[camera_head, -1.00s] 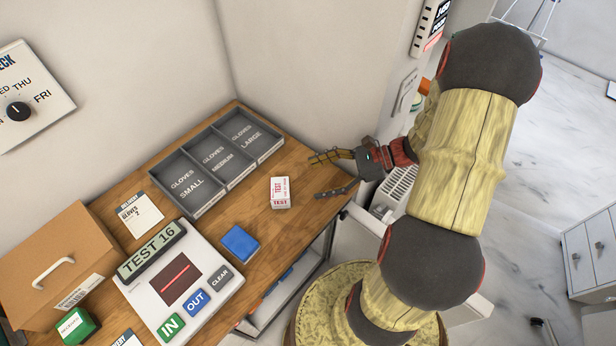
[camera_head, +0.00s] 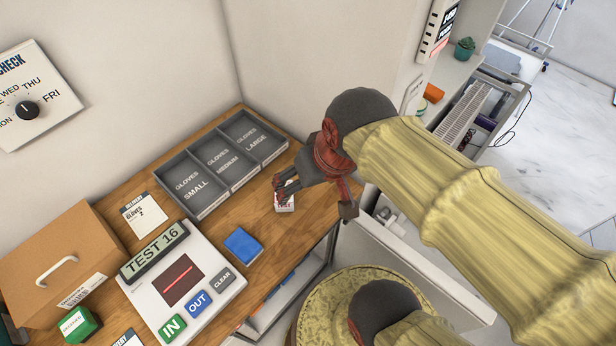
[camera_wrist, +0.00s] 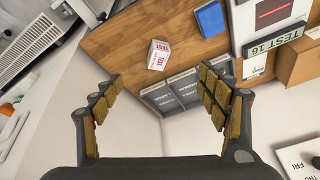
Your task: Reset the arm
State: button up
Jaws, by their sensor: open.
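My gripper (camera_head: 314,196) is over the right part of the wooden desk, in front of the glove tray. In the wrist view my gripper (camera_wrist: 160,98) is open, its two fingers wide apart with nothing between them. A small white box with red print (camera_head: 285,203) stands on the desk, partly hidden behind a finger in the head view. In the wrist view the box (camera_wrist: 158,55) stands clear on the wood, beyond the fingertips.
The grey glove tray (camera_head: 187,212) has three compartments labelled small, medium and large. A blue box (camera_head: 242,244), a scanner with a TEST 16 display (camera_head: 154,252), a cardboard box (camera_head: 88,235) and a green box (camera_head: 78,324) stand on the desk. A wall meets the desk's back.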

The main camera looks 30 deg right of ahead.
jog(key=shift+s+a+r+n+t, duration=0.1)
jog(key=shift+s+r+n+t, duration=0.1)
jog(key=shift+r+n+t, duration=0.7)
jog(key=shift+r+g, duration=0.15)
jog(key=shift+g, duration=0.15)
jog(key=shift+c, duration=0.4)
